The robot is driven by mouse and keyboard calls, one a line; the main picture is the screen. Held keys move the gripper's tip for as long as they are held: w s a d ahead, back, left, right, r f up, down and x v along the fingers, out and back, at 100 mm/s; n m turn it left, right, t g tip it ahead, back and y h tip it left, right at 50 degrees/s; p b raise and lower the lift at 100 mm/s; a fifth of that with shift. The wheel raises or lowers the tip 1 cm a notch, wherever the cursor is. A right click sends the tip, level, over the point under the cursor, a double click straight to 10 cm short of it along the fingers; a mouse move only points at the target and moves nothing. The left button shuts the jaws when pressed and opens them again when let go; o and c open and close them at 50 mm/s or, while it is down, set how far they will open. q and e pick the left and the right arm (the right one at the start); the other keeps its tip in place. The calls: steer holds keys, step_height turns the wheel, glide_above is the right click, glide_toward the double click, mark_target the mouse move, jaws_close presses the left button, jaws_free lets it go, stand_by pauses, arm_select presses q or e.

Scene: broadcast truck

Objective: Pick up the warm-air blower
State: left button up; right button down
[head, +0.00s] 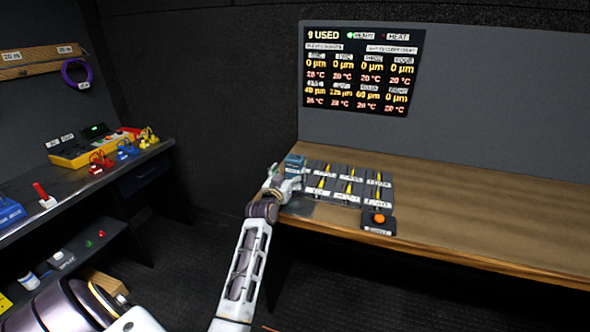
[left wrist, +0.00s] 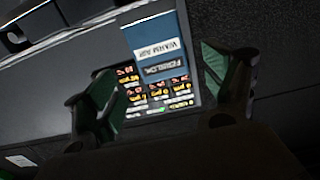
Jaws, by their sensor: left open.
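The warm-air blower (head: 295,160) is a small blue block at the left end of the wooden bench in the head view. In the left wrist view the blower (left wrist: 153,38) shows a blue face with a pale "WARM AIR" label. My left gripper (head: 284,181) is at the bench's left edge, just in front of the blower and partly covering it. In the left wrist view my left gripper (left wrist: 160,90) is open, and the blower appears between and beyond its green-padded fingers. I cannot tell whether they touch it. My right gripper is not in view.
Grey labelled trays with yellow tools (head: 348,184) lie right of the blower. A black box with an orange button (head: 379,220) sits at the bench front. A display panel (head: 362,70) hangs behind. The bench's right side (head: 500,220) is clear. A cluttered side bench (head: 85,175) stands left.

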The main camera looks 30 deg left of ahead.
mark_target(293, 165)
arm_select(q)
steer(key=shift+x, duration=1.05)
steer(key=shift+w, duration=0.2)
steer(key=shift+w+a, duration=0.1)
steer(key=shift+r+x, duration=0.15)
steer(key=shift+x, duration=0.5)
steer(key=shift+r+x, duration=0.15)
steer(key=shift+x, duration=1.7)
steer(key=shift+c, duration=0.3)
steer(key=shift+a, duration=0.1)
steer(key=c, duration=1.4)
steer(key=shift+r, duration=0.1)
steer(key=shift+c, duration=0.2)
